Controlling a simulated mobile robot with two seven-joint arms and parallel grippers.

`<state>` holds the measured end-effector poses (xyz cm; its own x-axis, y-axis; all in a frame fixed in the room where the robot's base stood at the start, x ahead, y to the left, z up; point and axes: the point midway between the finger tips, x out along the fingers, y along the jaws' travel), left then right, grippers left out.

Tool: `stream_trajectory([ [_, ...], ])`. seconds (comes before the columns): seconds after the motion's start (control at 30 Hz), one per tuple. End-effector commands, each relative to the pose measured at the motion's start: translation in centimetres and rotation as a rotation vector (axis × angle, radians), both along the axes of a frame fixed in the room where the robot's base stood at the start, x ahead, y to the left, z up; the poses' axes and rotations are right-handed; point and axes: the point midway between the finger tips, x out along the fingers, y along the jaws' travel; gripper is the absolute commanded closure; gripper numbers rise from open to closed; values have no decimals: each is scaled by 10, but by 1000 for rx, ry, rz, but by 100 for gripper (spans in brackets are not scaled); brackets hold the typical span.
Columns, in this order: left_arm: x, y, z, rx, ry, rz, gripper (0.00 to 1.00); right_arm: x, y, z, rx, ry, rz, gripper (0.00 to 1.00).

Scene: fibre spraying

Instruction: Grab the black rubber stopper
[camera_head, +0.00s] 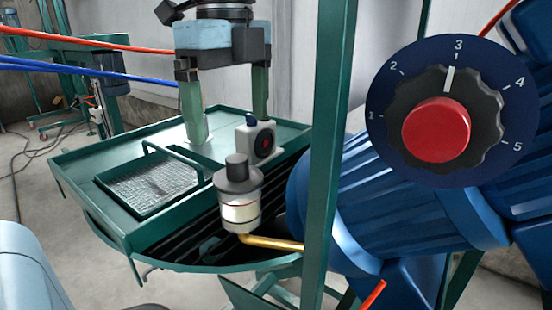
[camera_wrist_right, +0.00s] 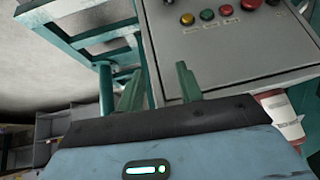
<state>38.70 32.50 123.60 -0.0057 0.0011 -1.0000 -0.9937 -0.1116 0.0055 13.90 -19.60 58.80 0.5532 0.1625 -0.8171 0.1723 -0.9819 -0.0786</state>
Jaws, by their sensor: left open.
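The black rubber stopper (camera_head: 237,168) appears to be the dark cap on top of a grey and white canister (camera_head: 241,212) in the head view. The canister stands upright over the dark slatted opening of the green machine. My left gripper (camera_head: 229,128) comes down from the top, with its two green fingers wide apart and nothing between them. It is above and behind the stopper in the picture, not touching it. My right gripper (camera_wrist_right: 157,82) shows in the right wrist view with its green fingers apart and empty, in front of a grey control panel (camera_wrist_right: 215,45).
A green upright post (camera_head: 327,150) stands just right of the canister. A large blue motor (camera_head: 390,205) and a dial with a red button (camera_head: 436,130) fill the right. A brass pipe (camera_head: 272,243) leaves the canister's base. A mesh tray (camera_head: 153,184) lies left.

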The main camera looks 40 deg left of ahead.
Motion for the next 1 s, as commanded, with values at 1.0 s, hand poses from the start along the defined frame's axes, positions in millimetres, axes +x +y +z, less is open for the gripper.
stream_trajectory([
  [1.0,1,-3,-65,-3,2,-2,9,-8,0,0,0,16,-1,64],
])
